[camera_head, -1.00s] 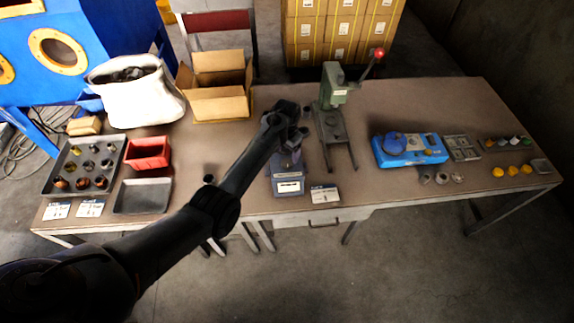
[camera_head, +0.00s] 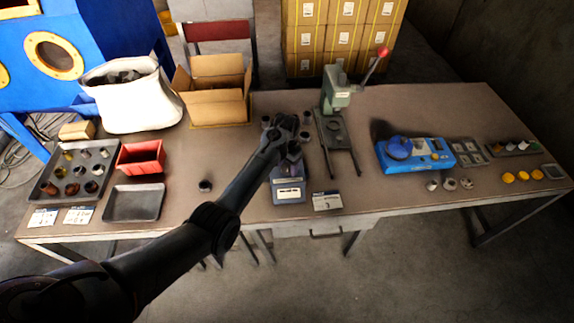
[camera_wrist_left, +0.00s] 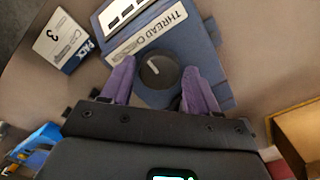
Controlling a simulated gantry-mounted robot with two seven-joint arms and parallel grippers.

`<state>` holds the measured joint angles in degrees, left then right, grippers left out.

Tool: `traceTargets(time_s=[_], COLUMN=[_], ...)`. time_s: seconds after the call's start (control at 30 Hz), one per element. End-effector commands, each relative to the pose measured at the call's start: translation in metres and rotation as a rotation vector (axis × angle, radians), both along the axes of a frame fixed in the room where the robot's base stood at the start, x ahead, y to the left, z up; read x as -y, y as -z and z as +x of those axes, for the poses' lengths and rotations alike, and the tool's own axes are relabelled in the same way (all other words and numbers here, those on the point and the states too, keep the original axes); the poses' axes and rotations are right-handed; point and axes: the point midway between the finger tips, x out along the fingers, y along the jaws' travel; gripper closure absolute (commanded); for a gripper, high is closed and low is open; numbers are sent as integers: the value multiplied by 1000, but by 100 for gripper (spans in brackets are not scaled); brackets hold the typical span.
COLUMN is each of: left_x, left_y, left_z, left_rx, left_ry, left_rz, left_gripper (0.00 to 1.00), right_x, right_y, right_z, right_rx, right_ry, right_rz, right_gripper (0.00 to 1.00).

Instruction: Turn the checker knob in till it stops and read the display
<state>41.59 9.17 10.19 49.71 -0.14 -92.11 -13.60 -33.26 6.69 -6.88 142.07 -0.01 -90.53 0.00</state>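The thread checker (camera_head: 289,190) is a blue box with a white panel, near the table's front edge at the middle. In the left wrist view its round dark knob (camera_wrist_left: 157,68) has a pale pointer mark. A label beside it starts with "THREAD". A white panel with dark windows (camera_wrist_left: 126,12) lies beyond the label; I cannot read any value on it. My left gripper (camera_head: 289,150) is over the checker. In the left wrist view its purple fingers (camera_wrist_left: 157,75) are open, one on each side of the knob; I cannot tell if they touch it. My right gripper is not in view.
A blue device (camera_head: 414,152) is to the right. A red bin (camera_head: 140,157) and trays are left. A cardboard box (camera_head: 216,100) stands at the back.

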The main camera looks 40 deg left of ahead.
Motion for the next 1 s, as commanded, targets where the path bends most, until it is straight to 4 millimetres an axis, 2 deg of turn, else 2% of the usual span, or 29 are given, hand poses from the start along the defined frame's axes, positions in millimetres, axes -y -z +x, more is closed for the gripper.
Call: traceTargets(time_s=[0.03, 0.27, 0.67, 1.0], left_x=[0, 0, 0, -1], left_y=[0, 0, -2, -3], left_z=[0, 0, 0, 0], left_rx=[0, 0, 0, -2], left_ry=[0, 0, 76, 338], left_rz=[0, 0, 0, -1], left_gripper=[48, 83, 83, 83], right_x=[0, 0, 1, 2], right_y=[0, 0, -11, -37], right_z=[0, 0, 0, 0], right_rx=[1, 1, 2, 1], right_ry=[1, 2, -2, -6], right_rz=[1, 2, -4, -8], right_gripper=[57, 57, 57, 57])
